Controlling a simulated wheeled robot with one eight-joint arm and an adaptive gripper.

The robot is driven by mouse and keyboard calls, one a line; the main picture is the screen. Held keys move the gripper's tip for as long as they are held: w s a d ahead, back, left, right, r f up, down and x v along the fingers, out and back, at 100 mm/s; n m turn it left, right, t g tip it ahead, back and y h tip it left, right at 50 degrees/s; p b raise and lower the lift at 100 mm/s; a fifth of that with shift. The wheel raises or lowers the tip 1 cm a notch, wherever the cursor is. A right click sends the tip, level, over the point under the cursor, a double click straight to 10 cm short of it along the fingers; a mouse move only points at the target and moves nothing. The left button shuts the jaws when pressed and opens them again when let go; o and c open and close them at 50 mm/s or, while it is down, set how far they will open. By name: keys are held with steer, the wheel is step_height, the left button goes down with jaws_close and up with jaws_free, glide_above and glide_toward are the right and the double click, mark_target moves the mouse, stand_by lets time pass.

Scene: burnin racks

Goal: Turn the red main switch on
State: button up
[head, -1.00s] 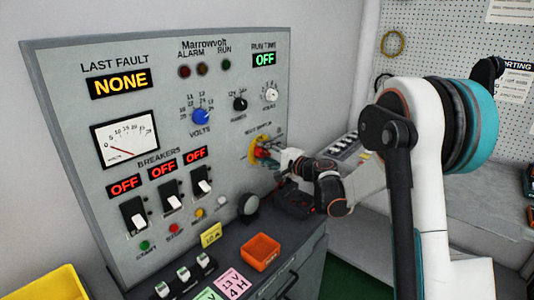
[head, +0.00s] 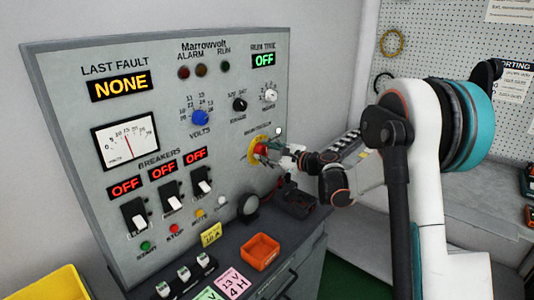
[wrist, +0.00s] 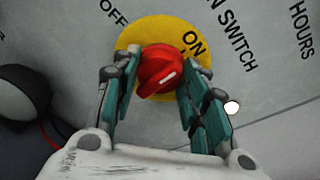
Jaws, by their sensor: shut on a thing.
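The red main switch (head: 260,149) is a knob on a yellow round plate at the right of the grey panel. In the wrist view the red knob (wrist: 158,72) sits between the two teal-padded fingers of my gripper (wrist: 159,78). My gripper is shut on the knob, one finger on each side. The knob's white mark slants up and to the right, on the side of the ON label (wrist: 193,42) of the yellow plate (wrist: 128,38). In the head view my gripper (head: 272,151) reaches the switch from the right.
A small white lamp (head: 278,131) glows beside the switch. The meter (head: 125,140) has its needle near mid-scale. Three breaker displays read OFF above their switches (head: 170,203). An orange tray (head: 260,252) stands on the ledge below.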

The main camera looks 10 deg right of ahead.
steer(key=shift+m, duration=0.4)
steer(key=o, duration=1.1)
steer(key=shift+c, duration=0.2)
steer(key=v, duration=1.2)
steer(key=shift+f, duration=0.1)
